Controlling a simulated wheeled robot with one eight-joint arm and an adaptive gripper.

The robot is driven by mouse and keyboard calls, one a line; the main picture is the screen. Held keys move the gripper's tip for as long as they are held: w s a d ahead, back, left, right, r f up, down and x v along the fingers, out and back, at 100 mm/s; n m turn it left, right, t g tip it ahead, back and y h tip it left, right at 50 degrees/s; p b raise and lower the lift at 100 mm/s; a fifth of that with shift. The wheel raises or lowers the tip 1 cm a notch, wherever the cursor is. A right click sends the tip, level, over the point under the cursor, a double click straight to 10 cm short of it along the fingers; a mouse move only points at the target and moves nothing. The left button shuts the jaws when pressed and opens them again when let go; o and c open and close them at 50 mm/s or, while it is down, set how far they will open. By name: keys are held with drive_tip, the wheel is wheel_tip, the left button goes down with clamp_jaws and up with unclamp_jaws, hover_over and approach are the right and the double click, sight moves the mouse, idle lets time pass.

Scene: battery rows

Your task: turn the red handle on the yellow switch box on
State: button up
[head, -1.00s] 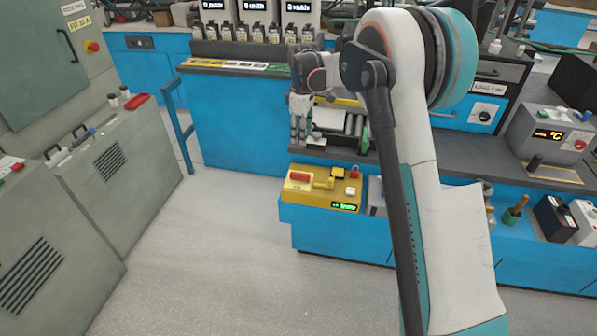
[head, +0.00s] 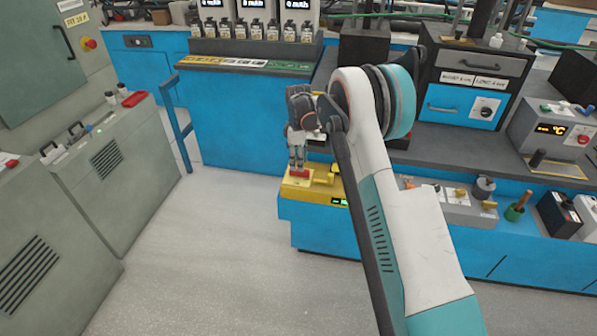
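The yellow switch box (head: 311,193) sits on the blue bench front in the middle of the head view. Its red handle (head: 300,173) is at the box's left, with a yellow lever (head: 326,178) to its right. My gripper (head: 297,167) points down, with its fingertips right at the red handle. The view is too small to tell whether the fingers touch the handle or how far apart they are. My arm hides the right part of the box, and only a bit of its green display (head: 339,201) shows.
Grey cabinets (head: 110,165) stand at the left. A blue rail post (head: 179,125) stands beside the bench. Right of my arm, a grey box with yellow knobs (head: 450,205) and a green pot with a wooden handle (head: 515,212) stand on the ledge. The floor in front is clear.

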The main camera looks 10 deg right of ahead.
sight(299, 173)
drive_tip(key=shift+f+b, duration=0.4)
drive_tip(key=shift+f, duration=1.6)
drive_tip(key=shift+c, duration=0.2)
clamp_jaws()
